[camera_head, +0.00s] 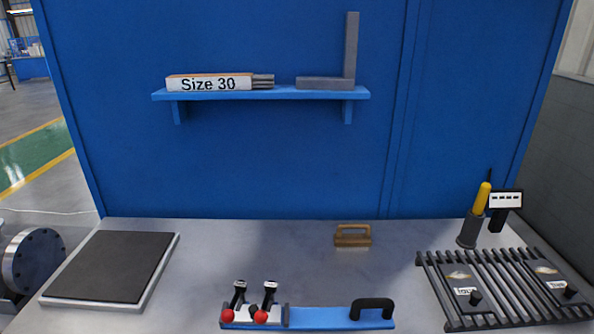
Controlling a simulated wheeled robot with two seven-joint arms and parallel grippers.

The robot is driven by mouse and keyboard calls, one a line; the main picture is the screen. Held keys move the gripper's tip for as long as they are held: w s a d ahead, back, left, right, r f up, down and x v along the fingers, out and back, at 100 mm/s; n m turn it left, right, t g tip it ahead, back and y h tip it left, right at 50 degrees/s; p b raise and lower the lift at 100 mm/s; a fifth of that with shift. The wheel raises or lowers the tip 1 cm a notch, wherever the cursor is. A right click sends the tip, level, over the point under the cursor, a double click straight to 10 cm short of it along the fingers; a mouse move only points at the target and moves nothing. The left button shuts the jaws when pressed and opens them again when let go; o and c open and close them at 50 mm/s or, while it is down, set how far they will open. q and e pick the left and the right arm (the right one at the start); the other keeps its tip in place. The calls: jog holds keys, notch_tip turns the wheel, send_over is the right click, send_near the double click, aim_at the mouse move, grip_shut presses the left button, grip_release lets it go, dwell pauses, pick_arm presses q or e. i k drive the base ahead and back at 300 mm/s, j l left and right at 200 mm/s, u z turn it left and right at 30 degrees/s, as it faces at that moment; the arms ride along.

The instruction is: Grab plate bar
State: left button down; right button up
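A flat blue bar (328,318) lies at the front middle of the grey worktable, with a black arched handle (372,307) near its right end. At its left end is a small fixture with two black levers (254,299) and two red balls (260,317). I cannot tell for certain that this is the plate bar. A grey L-shaped piece (350,50) stands on the blue shelf, one leg upright and one lying flat. Neither of my grippers is in view, and nothing shows being held.
The shelf (262,94) also bears a box marked "Size 30" (209,83). A dark square-topped plate (112,266) lies left, beside a grey flanged disc (33,261). A wooden-coloured block (352,236) sits mid-table. A slatted rack (495,277) and a yellow-handled tool (481,198) stand right.

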aim_at(364, 314)
jog(key=i+j+z, duration=0.15)
jog(key=j, duration=0.65)
jog(key=j+z, duration=0.1)
jog(key=j, duration=0.65)
